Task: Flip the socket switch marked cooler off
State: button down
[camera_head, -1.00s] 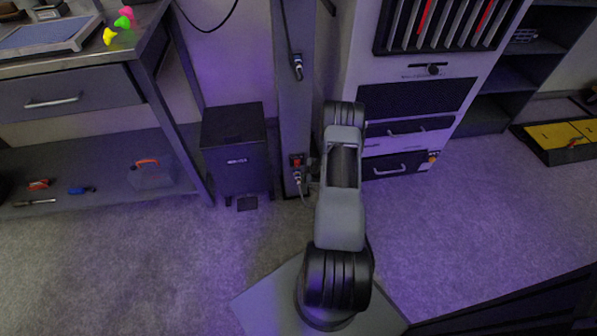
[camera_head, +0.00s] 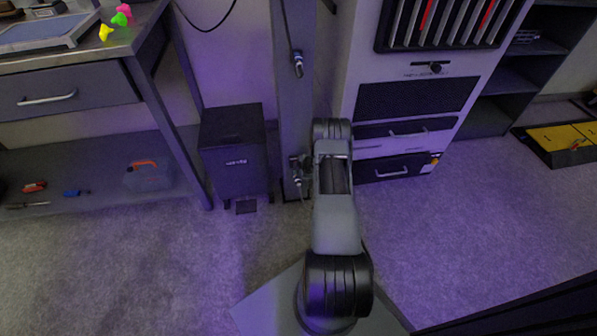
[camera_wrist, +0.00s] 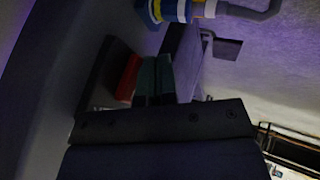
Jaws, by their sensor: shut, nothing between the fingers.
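The socket (camera_wrist: 98,82) shows as a dark box in the wrist view, with a red switch (camera_wrist: 128,78) on its face. I cannot read any marking on it, nor tell which way the switch is tipped. My gripper (camera_wrist: 155,68) is shut and empty, its dark fingers right beside the red switch; whether they touch it is unclear. In the head view my gripper (camera_head: 303,164) is at the low socket on the grey post (camera_head: 294,110) and hides most of that socket. A plug (camera_wrist: 180,10) with blue and yellow bands sits beside the socket in the wrist view.
A dark box with white lettering (camera_head: 234,150) stands left of the post. A white cabinet with drawers (camera_head: 415,98) stands close on the right. Another plug (camera_head: 297,64) hangs higher on the post. A workbench (camera_head: 70,95) is at left. Carpet in front is clear.

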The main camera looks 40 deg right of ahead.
jog(key=shift+w+d+f, duration=0.2)
jog(key=shift+w+f, duration=0.1)
jog(key=shift+w, duration=0.15)
jog(key=shift+d, duration=0.1)
jog(key=shift+r, duration=0.1)
jog(key=shift+r, duration=0.1)
jog(key=shift+w+d+r+p, duration=0.1)
jog(key=shift+w+r+p, duration=0.05)
jog(key=shift+r+p, duration=0.6)
jog(key=shift+s+f, duration=0.1)
jog(key=shift+s, duration=0.25)
jog(key=s+a+r+p, duration=0.1)
jog(key=s+r, duration=0.4)
jog(key=s, duration=0.6)
jog(key=shift+a+p, duration=0.25)
jog(key=shift+p, duration=0.5)
